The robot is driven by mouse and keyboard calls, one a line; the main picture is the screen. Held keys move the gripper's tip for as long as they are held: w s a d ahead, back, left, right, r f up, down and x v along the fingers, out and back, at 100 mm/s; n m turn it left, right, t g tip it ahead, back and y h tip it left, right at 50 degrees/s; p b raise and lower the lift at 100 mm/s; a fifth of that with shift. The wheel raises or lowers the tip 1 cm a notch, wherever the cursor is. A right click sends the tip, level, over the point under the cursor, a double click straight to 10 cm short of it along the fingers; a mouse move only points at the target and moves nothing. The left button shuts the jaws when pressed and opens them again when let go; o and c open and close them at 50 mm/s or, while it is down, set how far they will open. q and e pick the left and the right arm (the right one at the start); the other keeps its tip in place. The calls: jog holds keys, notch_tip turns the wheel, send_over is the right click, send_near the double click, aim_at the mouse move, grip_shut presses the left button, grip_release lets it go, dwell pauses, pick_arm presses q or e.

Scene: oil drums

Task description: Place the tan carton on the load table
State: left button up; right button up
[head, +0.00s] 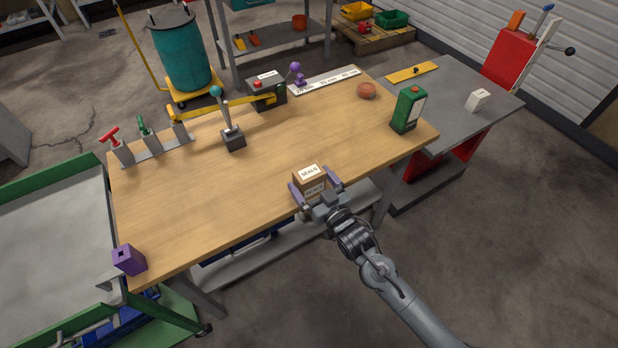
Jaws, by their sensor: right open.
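The tan carton (308,171), marked SEALS, sits at the front edge of the wooden bench. My right gripper (313,181) is open, with one finger on each side of the carton; I cannot tell whether the fingers touch it. Part of the carton's near side is hidden by the gripper. A grey-topped table (455,85) with red parts beneath adjoins the bench on the right; it looks like the load table. My left gripper is out of view.
The wooden bench (195,205) carries a green can (408,110) at right, a reddish round object (366,91), levers (230,125) and a purple block (128,260). A white box (477,100) and yellow strip (412,72) lie on the grey table, with bare space between.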

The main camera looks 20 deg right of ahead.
jog(key=s+d+f+g+h+p, duration=0.1)
jog(key=s+g, duration=0.3)
jog(key=s, duration=0.6)
jog(key=s+d+f+g, duration=0.1)
jog(key=s+f+g, duration=0.2)
jog(key=s, duration=0.8)
jog(key=s+d+f+g+h+p, duration=0.1)
jog(key=s+f+g, duration=0.2)
jog(key=s+g, duration=0.4)
jog(key=s, duration=0.4)
jog(key=shift+s+h+p, duration=0.2)
jog(key=shift+h+p, duration=0.1)
notch_tip(320, 180, up, 46)
jog(key=p, duration=4.6)
jog(key=shift+r, duration=0.15)
